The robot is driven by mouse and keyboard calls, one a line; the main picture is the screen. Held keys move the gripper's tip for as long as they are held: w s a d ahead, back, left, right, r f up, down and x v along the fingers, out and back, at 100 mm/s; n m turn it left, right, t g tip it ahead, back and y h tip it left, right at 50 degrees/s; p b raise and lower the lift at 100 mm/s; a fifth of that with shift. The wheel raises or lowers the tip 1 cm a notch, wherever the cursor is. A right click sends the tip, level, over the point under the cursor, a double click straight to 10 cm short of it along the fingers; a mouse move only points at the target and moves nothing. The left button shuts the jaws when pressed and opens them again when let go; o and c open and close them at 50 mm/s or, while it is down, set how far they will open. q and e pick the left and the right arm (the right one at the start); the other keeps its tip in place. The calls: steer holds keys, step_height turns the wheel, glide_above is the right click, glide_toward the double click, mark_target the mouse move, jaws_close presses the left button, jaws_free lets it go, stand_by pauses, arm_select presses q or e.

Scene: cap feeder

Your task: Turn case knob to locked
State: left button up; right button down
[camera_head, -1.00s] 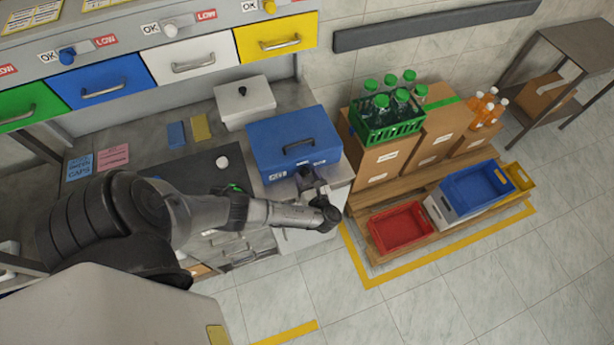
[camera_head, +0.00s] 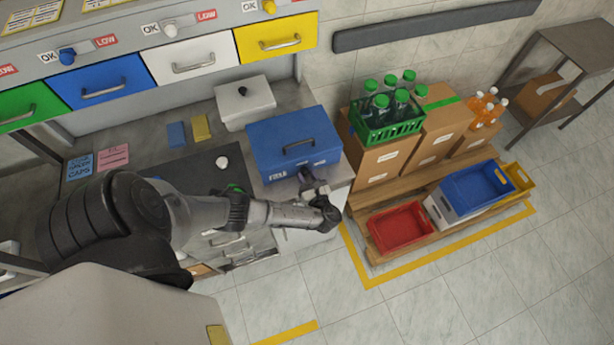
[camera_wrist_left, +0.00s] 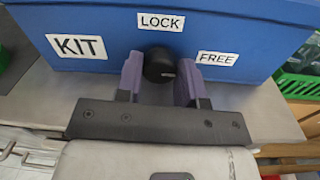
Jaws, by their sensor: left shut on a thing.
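The blue case (camera_head: 293,143) stands on the bench with its lid down and handle on top. In the left wrist view its front (camera_wrist_left: 100,20) carries the labels KIT, LOCK and FREE. The black round case knob (camera_wrist_left: 159,65) sits below LOCK and left of FREE. A small pale mark shows on the knob's lower right; I cannot tell surely which label it points to. My left gripper (camera_wrist_left: 160,82) is shut on the knob, one purple finger on each side. In the head view the left gripper (camera_head: 307,176) is at the case's front. My right gripper is not in view.
A white box (camera_head: 246,106) stands behind the case, and a dark mat (camera_head: 200,172) lies to its left. Right of the bench are a green bottle crate (camera_head: 388,130), cartons, and red (camera_head: 400,228) and blue trays (camera_head: 475,190) on a pallet.

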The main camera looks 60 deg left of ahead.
arm_select(q)
steer(key=n, duration=0.3)
steer(key=shift+n+p, duration=0.3)
steer(key=shift+p, duration=0.05)
steer(key=n, duration=0.7)
steer(key=shift+s+b, duration=0.1)
steer(key=shift+b, duration=0.25)
steer(key=n, duration=0.2)
steer(key=shift+n+t+h+b, duration=0.3)
steer(key=shift+b, duration=0.1)
steer(key=n+b, duration=0.1)
steer(key=n, duration=0.2)
steer(key=shift+n+b, duration=0.3)
steer(key=o, duration=0.9)
